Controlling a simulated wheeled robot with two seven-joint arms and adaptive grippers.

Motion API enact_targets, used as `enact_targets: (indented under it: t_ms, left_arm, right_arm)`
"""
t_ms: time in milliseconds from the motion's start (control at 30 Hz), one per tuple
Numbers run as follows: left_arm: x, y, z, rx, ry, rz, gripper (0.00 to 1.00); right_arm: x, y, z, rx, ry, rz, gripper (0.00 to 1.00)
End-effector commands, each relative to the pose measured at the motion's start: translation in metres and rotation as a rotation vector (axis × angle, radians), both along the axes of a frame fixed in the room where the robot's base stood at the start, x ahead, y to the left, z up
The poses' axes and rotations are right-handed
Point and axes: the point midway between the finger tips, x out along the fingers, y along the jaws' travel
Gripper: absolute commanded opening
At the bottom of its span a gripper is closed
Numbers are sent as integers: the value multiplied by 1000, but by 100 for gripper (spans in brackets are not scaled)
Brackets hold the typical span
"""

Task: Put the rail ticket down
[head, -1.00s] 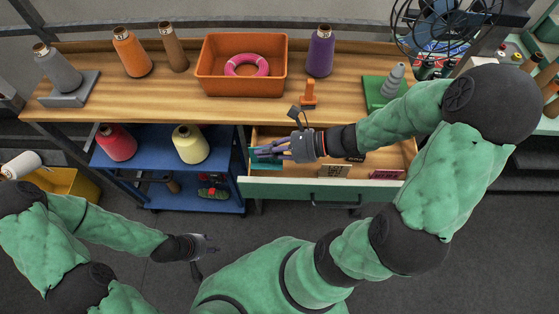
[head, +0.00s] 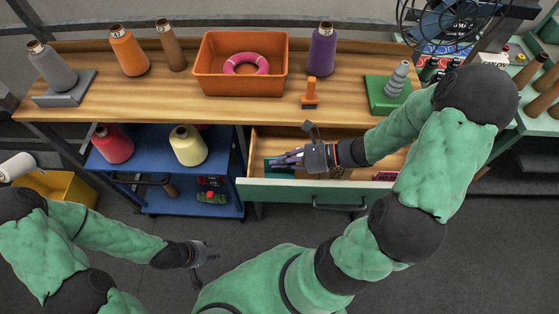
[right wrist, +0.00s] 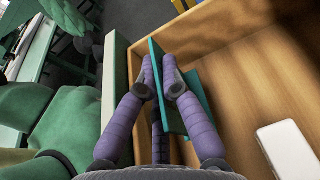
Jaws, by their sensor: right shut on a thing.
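The rail ticket, which I take to be the thin teal card (right wrist: 197,100), is between the purple fingers of my right gripper (right wrist: 160,72) in the right wrist view. In the head view, my right gripper (head: 280,160) is inside the open drawer (head: 290,189), near its left end, shut on the ticket (head: 268,165). The fingers hide part of the ticket, and I cannot tell whether it touches the drawer floor. My left gripper (head: 207,250) is low over the floor, away from the drawer; its jaws are too small to read.
The drawer also holds a pink card (head: 385,176) at its right and a white block (right wrist: 288,150). On the table (head: 225,108) above stand an orange bin (head: 240,84), an orange stand (head: 311,95) and several thread cones. A blue cart (head: 160,160) is left of the drawer.

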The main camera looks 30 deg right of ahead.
Motion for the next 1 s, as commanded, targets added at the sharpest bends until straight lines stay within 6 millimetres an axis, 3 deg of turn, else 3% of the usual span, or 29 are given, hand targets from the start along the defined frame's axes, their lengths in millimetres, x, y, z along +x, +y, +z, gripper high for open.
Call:
enact_targets:
  t_ms: [567, 600, 667, 1000]
  left_arm:
    - [0, 0, -6, 0, 0, 0, 40]
    - [0, 0, -6, 0, 0, 0, 40]
    - [0, 0, -6, 0, 0, 0, 40]
    - [0, 0, -6, 0, 0, 0, 40]
  right_arm:
    - [0, 0, -12, 0, 0, 0, 0]
    - [0, 0, -12, 0, 0, 0, 16]
    - [0, 0, -12, 0, 0, 0, 31]
    - [0, 0, -11, 0, 0, 0, 31]
